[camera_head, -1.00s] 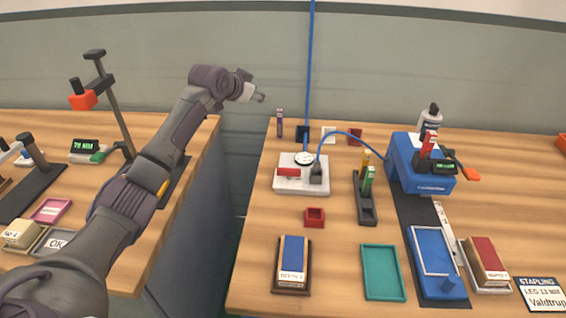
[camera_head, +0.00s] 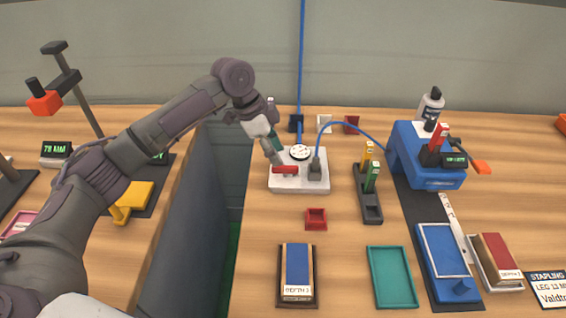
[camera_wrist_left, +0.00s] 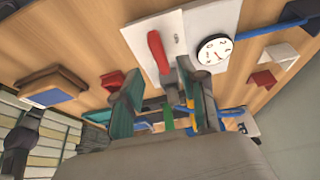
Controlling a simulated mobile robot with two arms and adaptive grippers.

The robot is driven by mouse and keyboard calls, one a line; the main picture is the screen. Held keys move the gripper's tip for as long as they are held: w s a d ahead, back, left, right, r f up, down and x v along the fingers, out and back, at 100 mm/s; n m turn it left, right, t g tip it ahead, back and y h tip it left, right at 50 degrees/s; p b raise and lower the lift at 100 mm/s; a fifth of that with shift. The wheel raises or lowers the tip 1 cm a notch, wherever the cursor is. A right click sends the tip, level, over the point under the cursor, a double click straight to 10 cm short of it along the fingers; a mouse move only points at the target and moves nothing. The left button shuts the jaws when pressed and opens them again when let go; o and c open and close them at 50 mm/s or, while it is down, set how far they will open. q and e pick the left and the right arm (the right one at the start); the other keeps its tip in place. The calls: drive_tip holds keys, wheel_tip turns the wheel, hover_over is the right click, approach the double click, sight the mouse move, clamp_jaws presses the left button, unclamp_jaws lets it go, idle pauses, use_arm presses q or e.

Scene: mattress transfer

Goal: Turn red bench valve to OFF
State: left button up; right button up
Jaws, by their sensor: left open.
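The red bench valve handle (camera_head: 285,169) lies level, left to right, on a white plate (camera_head: 285,186), left of a grey block with the blue hose. A round white gauge (camera_head: 300,152) sits just behind it. In the left wrist view the red handle (camera_wrist_left: 158,52) shows beyond the fingers, beside the gauge (camera_wrist_left: 215,51). My left gripper (camera_head: 274,153) is just above and behind the handle's left part, pointing down. Its fingers (camera_wrist_left: 163,98) are apart with nothing seen held. I cannot tell whether a fingertip touches the handle. My right gripper is out of view.
A small red tray (camera_head: 316,226) stands in front of the plate. A dark holder (camera_head: 369,209) with upright green and yellow items and a blue machine (camera_head: 415,150) stand to the right. A dark gap (camera_head: 190,235) separates the two benches. Bare wood lies around the plate.

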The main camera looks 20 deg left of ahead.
sight(285, 166)
use_arm(q)
drive_tip(key=x, duration=0.4)
drive_tip(key=shift+d, duration=0.1)
drive_tip(key=shift+d+f, duration=0.1)
drive_tip(key=shift+f, duration=0.15)
drive_tip(key=shift+w+f, duration=0.1)
drive_tip(key=shift+f, duration=0.1)
drive_tip(key=c, duration=0.7)
clamp_jaws()
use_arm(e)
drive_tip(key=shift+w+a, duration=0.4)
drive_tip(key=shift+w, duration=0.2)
